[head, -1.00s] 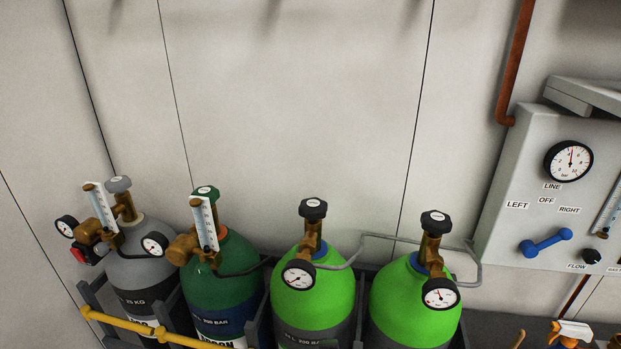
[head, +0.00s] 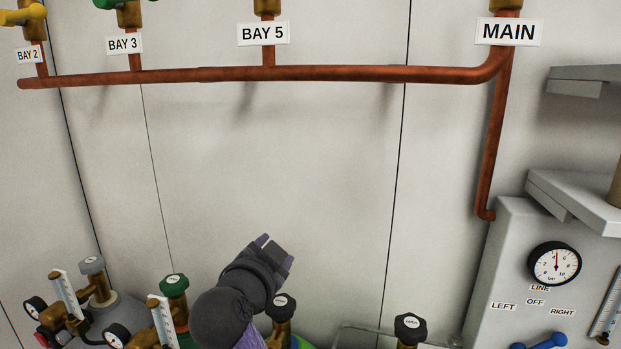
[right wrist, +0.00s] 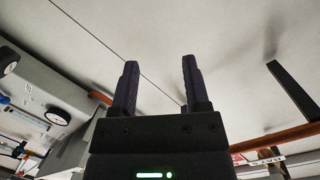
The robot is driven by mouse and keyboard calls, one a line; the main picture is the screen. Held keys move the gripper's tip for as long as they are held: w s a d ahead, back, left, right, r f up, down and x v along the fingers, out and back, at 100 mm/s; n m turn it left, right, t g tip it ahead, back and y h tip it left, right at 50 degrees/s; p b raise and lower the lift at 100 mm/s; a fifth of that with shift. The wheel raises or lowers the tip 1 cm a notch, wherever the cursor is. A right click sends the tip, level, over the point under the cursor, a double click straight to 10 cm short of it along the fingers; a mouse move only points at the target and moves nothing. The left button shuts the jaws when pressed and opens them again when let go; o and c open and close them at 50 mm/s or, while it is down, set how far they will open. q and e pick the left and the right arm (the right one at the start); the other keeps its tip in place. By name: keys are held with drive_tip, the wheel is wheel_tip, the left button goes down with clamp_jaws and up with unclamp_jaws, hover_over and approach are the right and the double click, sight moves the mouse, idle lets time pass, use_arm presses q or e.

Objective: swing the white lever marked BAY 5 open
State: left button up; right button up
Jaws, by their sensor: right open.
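The BAY 5 label (head: 263,33) hangs below a brass valve body (head: 268,6) at the top of the head view. The white lever is cut off by the frame's top edge. My right gripper (head: 276,249) is in the lower middle of the head view, well below the BAY 5 label and the copper pipe, pointing up and to the right. In the right wrist view its two dark fingers (right wrist: 159,82) are apart with nothing between them. My left gripper does not show.
A copper pipe (head: 330,73) runs along the wall past BAY 2, BAY 3 and MAIN (head: 509,32). Gas cylinders with gauges stand below. A grey panel (head: 508,265) and shelves (head: 575,200) are at the right. The wall between pipe and cylinders is bare.

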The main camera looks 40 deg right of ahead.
drive_tip(key=s+a+r+m+g+h, duration=0.15)
drive_tip(key=r+m+h, duration=0.35)
drive_tip(key=r, duration=0.6)
drive_tip(key=s+a+r+m+g+h, duration=0.1)
drive_tip(key=s+r+m+g+h, duration=0.15)
drive_tip(key=r+m, duration=0.7)
drive_tip(key=s+a+r+m+g+h, duration=0.15)
drive_tip(key=r+m+h, duration=0.25)
drive_tip(key=r, duration=0.9)
drive_tip(key=p+x, duration=0.6)
drive_tip(key=x, duration=0.3)
drive_tip(key=shift+d+t, duration=0.35)
drive_tip(key=shift+d, duration=0.05)
drive_tip(key=shift+s+r+m, duration=0.1)
drive_tip(key=shift+m, duration=0.15)
clamp_jaws()
